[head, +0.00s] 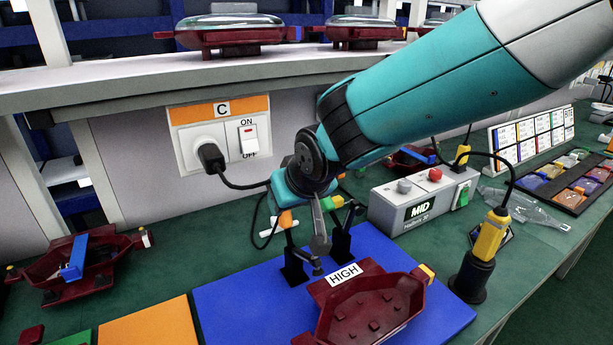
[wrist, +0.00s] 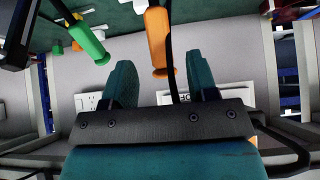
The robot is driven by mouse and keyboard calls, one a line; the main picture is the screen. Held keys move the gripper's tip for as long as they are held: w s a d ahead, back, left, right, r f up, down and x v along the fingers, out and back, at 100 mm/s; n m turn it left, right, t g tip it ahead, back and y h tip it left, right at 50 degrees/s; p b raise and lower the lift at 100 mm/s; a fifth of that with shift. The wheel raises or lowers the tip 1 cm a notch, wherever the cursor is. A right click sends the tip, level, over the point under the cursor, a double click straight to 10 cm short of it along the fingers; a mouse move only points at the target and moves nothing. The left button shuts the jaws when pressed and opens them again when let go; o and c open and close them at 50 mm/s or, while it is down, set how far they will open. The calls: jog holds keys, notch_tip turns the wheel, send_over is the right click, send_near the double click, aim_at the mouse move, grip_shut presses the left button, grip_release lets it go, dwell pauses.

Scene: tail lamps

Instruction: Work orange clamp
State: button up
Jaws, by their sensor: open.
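The orange clamp handle (wrist: 158,40) stands between the two teal fingers of my gripper (wrist: 160,68) in the wrist view, with a visible gap on each side. My gripper is open. A green clamp handle (wrist: 88,40) lies to the left of the fingers there. In the head view my gripper (head: 281,202) is above the blue mat (head: 238,300), by an orange handle (head: 286,219) and two black clamp stands (head: 294,264). My arm partly hides the clamps. A dark red lamp housing (head: 372,318) sits on the mat, next to a "HIGH" label (head: 343,274).
A grey box (head: 425,197) reading "MID" and a yellow tool in a black holder (head: 490,240) stand to the right. Another red housing (head: 85,265) lies left. Behind is a wall panel (head: 218,133) with a plugged cable, under a shelf (head: 200,75).

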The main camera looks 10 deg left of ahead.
jog(key=v, duration=1.1)
jog(key=shift+s+r, duration=0.2)
jog(key=shift+d, duration=0.1)
